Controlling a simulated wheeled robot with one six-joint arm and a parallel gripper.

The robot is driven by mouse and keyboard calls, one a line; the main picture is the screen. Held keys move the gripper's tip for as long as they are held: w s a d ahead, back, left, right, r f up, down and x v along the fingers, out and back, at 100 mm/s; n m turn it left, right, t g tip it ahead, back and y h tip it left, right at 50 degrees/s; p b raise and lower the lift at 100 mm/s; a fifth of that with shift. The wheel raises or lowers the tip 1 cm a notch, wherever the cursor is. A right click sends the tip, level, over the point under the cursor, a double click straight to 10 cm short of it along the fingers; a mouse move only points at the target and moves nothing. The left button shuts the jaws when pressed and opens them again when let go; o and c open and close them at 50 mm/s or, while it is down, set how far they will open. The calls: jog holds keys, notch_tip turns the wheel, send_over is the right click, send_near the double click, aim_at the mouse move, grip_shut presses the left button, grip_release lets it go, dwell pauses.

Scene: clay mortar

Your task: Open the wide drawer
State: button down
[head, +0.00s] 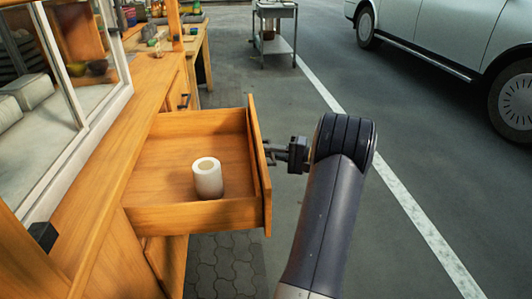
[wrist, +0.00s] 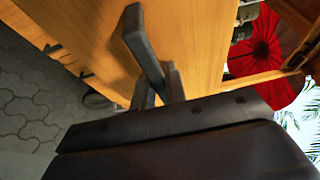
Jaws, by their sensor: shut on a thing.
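The wide drawer (head: 258,165) stands pulled well out of the wooden counter in the head view. Its inside shows, with a white hollow cylinder (head: 207,180) standing upright in it. My gripper (head: 272,153) is at the outer face of the drawer front, near its middle, and is shut on the drawer's handle. In the wrist view the dark handle bar (wrist: 145,42) runs across the wooden front, and my gripper (wrist: 158,90) is around its lower part. The exact contact is partly hidden by my gripper's body.
The wooden counter (head: 112,145) with a glazed window runs along the left. Another dark handle (head: 184,101) is farther along it. A metal cart (head: 275,35) stands at the back, and a pale car (head: 455,45) is at the right. The paved floor right of the drawer is clear.

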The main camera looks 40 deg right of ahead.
jog(key=shift+f, duration=0.1)
jog(key=c, duration=1.4)
grip_release()
jog(key=shift+c, duration=0.2)
jog(key=p+v, duration=0.2)
jog(key=v, duration=0.8)
jog(key=shift+s+d, duration=0.25)
jog(key=shift+s, duration=0.1)
jog(key=b+x, duration=0.2)
jog(key=x, duration=0.9)
